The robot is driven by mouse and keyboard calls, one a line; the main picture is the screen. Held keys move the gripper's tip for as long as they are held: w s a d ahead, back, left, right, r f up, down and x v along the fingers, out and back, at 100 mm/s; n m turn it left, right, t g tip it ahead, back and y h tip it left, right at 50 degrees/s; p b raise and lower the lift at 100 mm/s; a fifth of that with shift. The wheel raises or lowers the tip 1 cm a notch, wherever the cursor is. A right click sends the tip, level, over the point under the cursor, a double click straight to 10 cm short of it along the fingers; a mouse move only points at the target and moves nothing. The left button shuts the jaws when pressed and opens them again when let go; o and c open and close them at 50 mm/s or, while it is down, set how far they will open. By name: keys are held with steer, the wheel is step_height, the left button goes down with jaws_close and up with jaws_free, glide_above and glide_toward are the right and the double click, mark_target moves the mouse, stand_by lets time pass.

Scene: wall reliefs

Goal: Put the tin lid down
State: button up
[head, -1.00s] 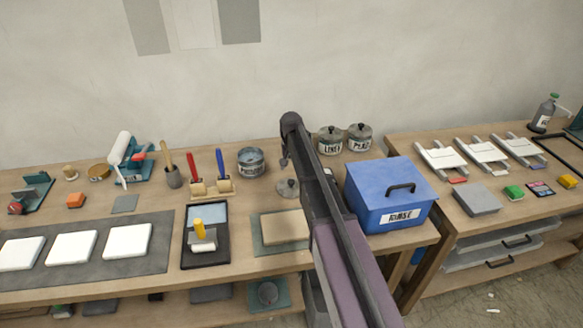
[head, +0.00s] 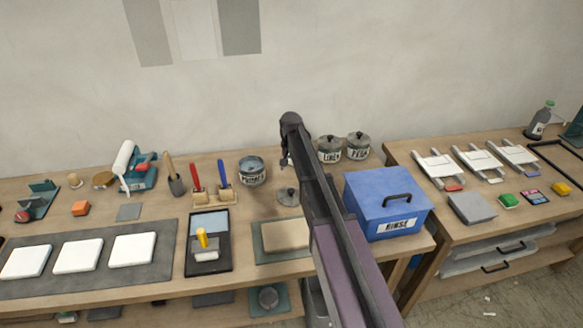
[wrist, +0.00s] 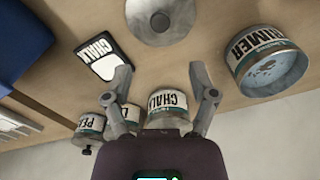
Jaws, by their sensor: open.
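The tin lid (head: 287,196) is a grey disc with a knob. It lies knob up on the bench, right of and nearer than the open tin (head: 252,171). The lid also shows at the top of the wrist view (wrist: 160,22). My gripper (wrist: 161,78) is open, with nothing between its fingers and the lid apart from them. In the head view my arm covers part of this area.
Lidded tins (head: 330,148) (head: 358,146) stand by the wall. A blue RINSE box (head: 388,204) stands right of my arm. A CHALK card (wrist: 101,59) lies near the left finger. A tan block on a mat (head: 285,235) lies in front of the lid.

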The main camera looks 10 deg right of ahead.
steer(key=shift+s, duration=0.1)
stand_by(0.3)
steer(key=s+n, duration=0.4)
steer(key=s, duration=2.5)
steer(key=shift+d+n, duration=0.15)
steer(key=shift+n, duration=0.15)
steer(key=shift+c, duration=1.2)
